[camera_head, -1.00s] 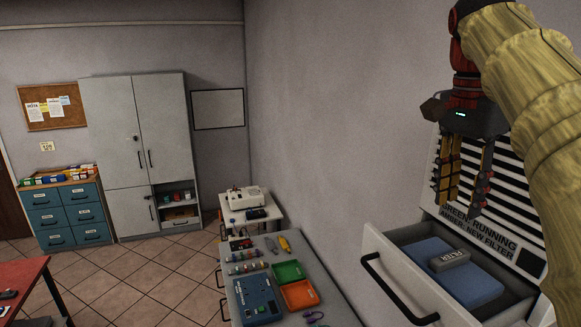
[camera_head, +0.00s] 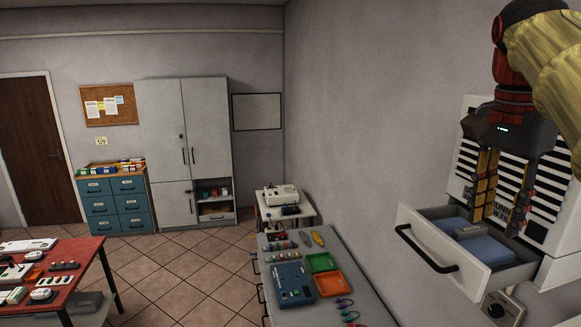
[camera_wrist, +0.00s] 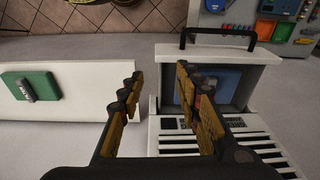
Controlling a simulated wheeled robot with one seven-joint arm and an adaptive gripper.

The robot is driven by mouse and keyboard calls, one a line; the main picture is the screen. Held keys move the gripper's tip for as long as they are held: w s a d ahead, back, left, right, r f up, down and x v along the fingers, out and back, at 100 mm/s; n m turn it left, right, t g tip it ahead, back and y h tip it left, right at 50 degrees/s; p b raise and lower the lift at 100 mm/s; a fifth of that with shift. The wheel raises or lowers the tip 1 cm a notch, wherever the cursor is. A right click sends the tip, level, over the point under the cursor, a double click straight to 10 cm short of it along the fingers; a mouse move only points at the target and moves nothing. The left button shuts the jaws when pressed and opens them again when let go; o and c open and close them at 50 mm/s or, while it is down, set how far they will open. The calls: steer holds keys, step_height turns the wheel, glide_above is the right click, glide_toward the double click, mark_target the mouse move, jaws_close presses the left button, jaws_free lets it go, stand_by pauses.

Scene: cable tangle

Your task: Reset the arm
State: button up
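My gripper (camera_head: 491,185) is at the right of the head view, pointing down in front of a white slatted unit. In the wrist view my gripper (camera_wrist: 155,90) has its two fingers spread apart with nothing between them. Below it in the head view is an open white drawer (camera_head: 447,272) with a black handle. A blue block (camera_head: 459,243) with a grey labelled piece (camera_head: 468,231) on it lies in the drawer. My arm comes in from the top right corner.
The slatted unit (camera_head: 466,160) stands close behind my gripper. A grey bench (camera_head: 352,264) with an orange tray (camera_head: 330,284), a green tray (camera_head: 322,262) and a blue box (camera_head: 291,283) runs along the wall. A red table (camera_head: 85,262) stands at left. The tiled floor between is open.

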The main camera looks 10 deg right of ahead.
steer(key=s+a+f+n+t+y, duration=0.1)
steer(key=s+a+f+n+t, duration=0.1)
steer(key=a+f+n, duration=0.6)
steer(key=s+a+f+n+t, duration=0.1)
steer(key=s+a+f+n, duration=0.3)
steer(key=f, duration=0.8)
steer(key=s+a+f+n+t+y, duration=0.15)
steer(key=a+f+n, duration=0.25)
steer(key=a+f, duration=0.55)
step_height(320, 180, down, 30)
steer(key=w+d+b, duration=0.1)
steer(key=b, duration=2.7)
steer(key=shift+d+r+t+h+b, duration=0.15)
steer(key=shift+d+t+h+b, duration=0.2)
steer(key=shift+h, duration=0.1)
steer(key=shift+w+r, duration=0.1)
steer(key=shift+c, duration=0.4)
